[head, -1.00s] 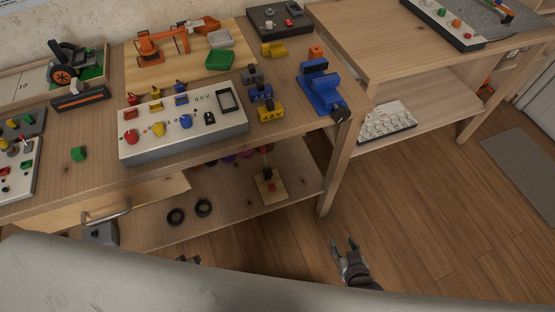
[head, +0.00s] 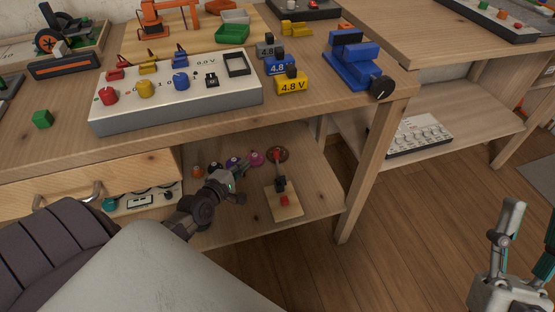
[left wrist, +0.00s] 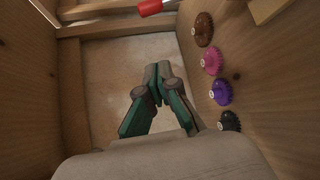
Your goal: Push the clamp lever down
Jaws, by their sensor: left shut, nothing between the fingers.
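The red grip (left wrist: 151,7) shows at the top edge of the left wrist view. My left gripper (head: 241,168) is over the lower shelf, left of the lever and apart from it. Its fingers are shut and empty, and the closed tips (left wrist: 158,72) show in the left wrist view. My right gripper (head: 531,222) is at the lower right, open and empty, away from the bench.
Several coloured gears (left wrist: 211,61) lie beside my left gripper on the shelf. The tabletop (head: 320,113) lies above it, and a bench leg (head: 369,177) stands right of the clamp. A drawer with a metal handle (head: 84,194) is at the left. The floor (head: 420,225) is clear.

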